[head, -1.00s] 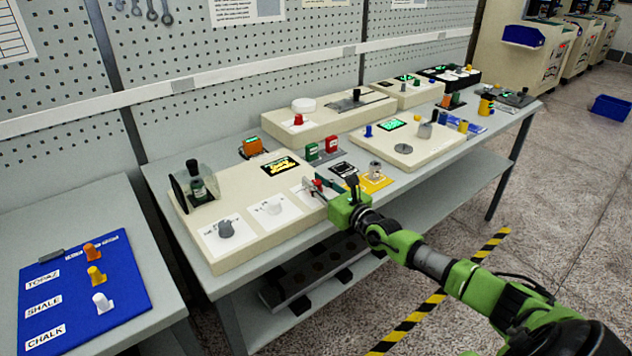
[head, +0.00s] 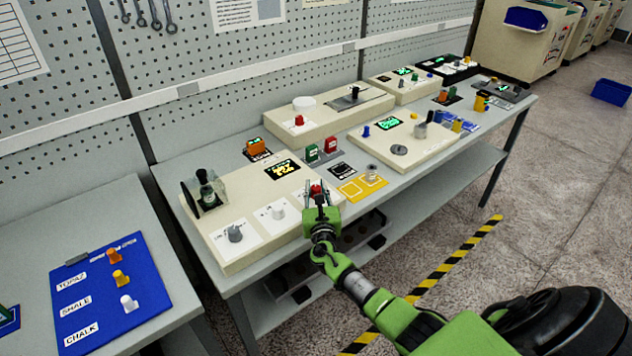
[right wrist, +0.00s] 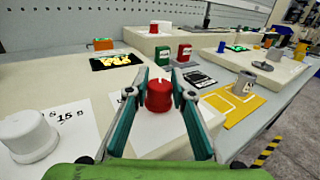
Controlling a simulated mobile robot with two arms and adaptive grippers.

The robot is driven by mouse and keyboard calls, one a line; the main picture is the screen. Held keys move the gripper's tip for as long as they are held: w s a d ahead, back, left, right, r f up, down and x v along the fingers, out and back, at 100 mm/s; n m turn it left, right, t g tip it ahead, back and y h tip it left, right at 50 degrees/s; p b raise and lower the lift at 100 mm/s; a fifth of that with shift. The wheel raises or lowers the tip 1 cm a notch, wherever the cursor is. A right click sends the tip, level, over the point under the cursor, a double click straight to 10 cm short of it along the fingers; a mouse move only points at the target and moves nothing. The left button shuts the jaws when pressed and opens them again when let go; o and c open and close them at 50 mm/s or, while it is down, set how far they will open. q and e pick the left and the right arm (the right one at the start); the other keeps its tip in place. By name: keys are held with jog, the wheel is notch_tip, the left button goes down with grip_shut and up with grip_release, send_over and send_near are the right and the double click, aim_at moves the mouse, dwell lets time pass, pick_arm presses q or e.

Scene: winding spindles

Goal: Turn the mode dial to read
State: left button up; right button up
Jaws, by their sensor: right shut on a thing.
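A cream console (head: 255,190) on the bench carries a row of knobs on white labels: a grey knob (head: 235,233), a white knob (head: 278,212) and a red knob (head: 316,189). Which is labelled as the mode dial I cannot read. My right gripper (head: 318,204) is at the red knob, near the console's right end. In the right wrist view its two fingers stand either side of the red knob (right wrist: 159,97), shut on it. The fingers and green palm hide part of its label. The white knob (right wrist: 27,136) is at the left there. My left gripper is out of view.
A display with yellow characters (head: 282,170) is on the console behind the knobs. A bottle (head: 206,186) stands in a holder at left. Red and green blocks (head: 322,151) and a yellow mat (head: 362,190) lie to the right. A blue board (head: 100,285) is on the left table.

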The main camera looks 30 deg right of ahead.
jog(key=shift+m+g+h+b, duration=0.5)
jog(key=shift+m+g+h, duration=0.7)
jog(key=shift+h, duration=0.5)
jog(key=o, duration=1.1)
jog(key=shift+r, duration=0.1)
jog(key=shift+s+a, duration=0.4)
jog(key=v, duration=1.1)
jog(key=shift+w, duration=0.1)
jog(key=shift+m, duration=0.3)
